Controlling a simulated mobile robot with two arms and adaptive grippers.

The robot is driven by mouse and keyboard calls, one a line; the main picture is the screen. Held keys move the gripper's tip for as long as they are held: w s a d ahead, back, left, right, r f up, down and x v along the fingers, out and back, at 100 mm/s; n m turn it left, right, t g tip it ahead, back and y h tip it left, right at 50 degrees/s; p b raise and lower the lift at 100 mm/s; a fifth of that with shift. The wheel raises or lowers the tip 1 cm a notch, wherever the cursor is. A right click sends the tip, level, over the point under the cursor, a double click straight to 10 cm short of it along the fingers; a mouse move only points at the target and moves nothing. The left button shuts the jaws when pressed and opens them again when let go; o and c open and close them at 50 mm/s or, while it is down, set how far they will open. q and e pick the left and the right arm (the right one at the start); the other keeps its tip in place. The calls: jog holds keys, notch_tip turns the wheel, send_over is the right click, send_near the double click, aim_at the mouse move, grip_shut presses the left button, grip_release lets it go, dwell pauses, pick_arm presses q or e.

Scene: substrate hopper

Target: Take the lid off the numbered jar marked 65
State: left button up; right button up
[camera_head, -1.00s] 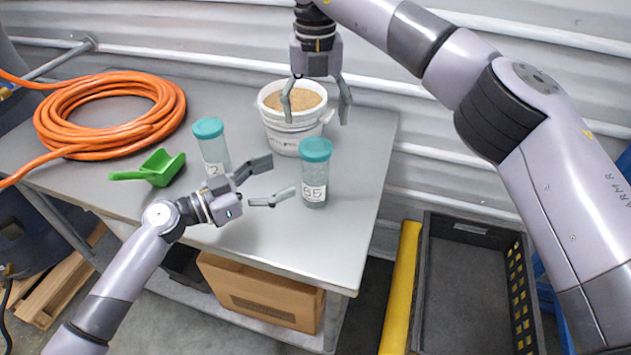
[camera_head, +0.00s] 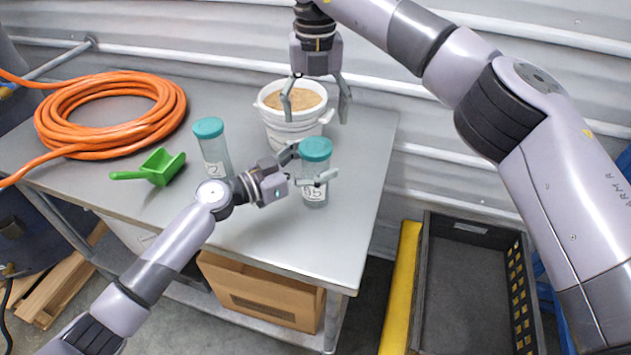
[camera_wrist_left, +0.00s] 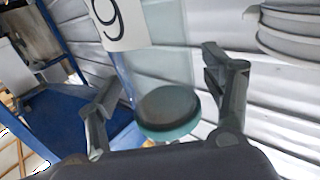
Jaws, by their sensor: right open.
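The jar marked 65 (camera_head: 315,172) stands upright near the table's right edge, its teal lid (camera_head: 316,149) on. My left gripper (camera_head: 314,163) is open around the jar, one finger passing behind it and the other in front, just below the lid. In the left wrist view the jar (camera_wrist_left: 155,60) appears upside down between the two fingers (camera_wrist_left: 168,100), with gaps visible on both sides; its lid (camera_wrist_left: 167,112) is low in the picture. My right gripper (camera_head: 316,114) is open and empty above the bucket, at the back.
Another teal-lidded jar (camera_head: 213,150), its label partly readable, stands left of my left gripper. A white bucket (camera_head: 290,130) of brown material stands behind jar 65. A green scoop (camera_head: 157,168) and coiled orange hose (camera_head: 105,112) lie on the left of the table (camera_head: 285,245).

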aim_at(316, 145)
pick_arm(q)
grip_shut()
pick_arm(e)
jog(key=m, duration=0.6)
jog(key=shift+m, duration=0.3)
jog(key=m, duration=1)
jog(key=shift+m, duration=0.4)
jog(key=m, duration=0.5)
jog(key=shift+f, duration=3.95)
jog(key=shift+c, duration=0.3)
